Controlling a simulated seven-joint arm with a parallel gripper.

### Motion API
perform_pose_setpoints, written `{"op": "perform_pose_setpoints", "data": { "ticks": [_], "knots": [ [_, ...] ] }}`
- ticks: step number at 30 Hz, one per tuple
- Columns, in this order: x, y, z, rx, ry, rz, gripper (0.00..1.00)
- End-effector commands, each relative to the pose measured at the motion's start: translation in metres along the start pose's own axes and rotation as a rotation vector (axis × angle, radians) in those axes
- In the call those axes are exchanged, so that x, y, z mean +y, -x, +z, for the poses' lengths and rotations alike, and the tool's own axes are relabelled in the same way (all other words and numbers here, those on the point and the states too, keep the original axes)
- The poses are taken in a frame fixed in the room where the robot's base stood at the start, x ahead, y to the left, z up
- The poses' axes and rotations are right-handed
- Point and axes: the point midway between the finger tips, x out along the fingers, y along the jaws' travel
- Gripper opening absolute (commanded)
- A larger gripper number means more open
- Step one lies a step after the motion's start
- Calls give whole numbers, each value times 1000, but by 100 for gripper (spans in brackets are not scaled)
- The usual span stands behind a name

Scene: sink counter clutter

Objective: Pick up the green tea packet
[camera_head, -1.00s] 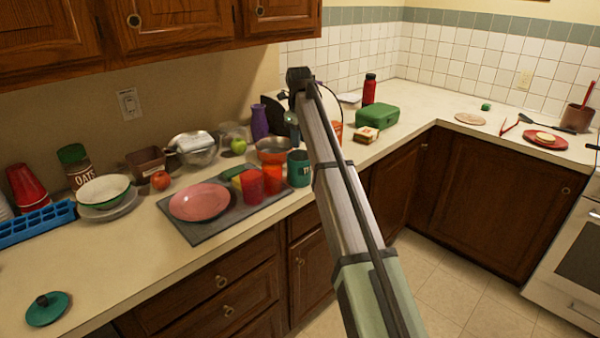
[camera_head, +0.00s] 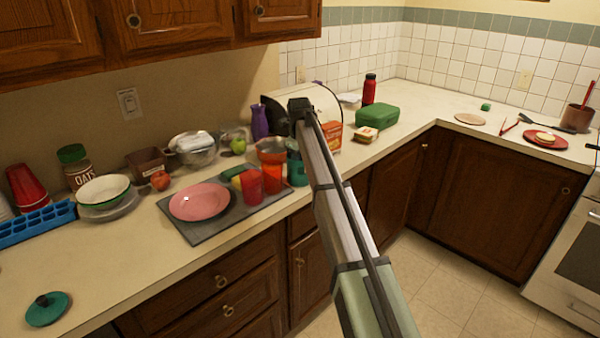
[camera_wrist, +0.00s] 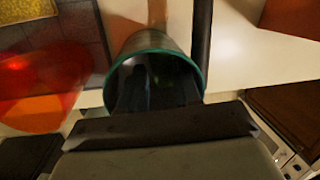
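I cannot identify the green tea packet for certain. A small green item (camera_head: 486,107) lies on the far right counter, too small to read. The fingertips are not clear in either view, and I see nothing held.
A grey mat (camera_head: 205,230) bears a pink plate (camera_head: 199,202) and red cups (camera_head: 252,187) left of the mug. An orange box (camera_head: 332,136), a green container (camera_head: 377,117) and a red bottle (camera_head: 369,89) stand to the right. Counter at front left is mostly clear.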

Motion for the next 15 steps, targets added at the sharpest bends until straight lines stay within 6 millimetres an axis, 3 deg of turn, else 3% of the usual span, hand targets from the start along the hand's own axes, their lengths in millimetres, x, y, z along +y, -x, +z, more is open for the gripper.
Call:
{"op": "perform_pose_setpoints", "data": {
  "ticks": [3, 13, 15],
  "knots": [
    [0, 0, 0, 0, 0, 0, 33],
    [0, 0, 0, 0, 0, 0, 2],
    [0, 0, 0, 0, 0, 0, 0]
  ]
}}
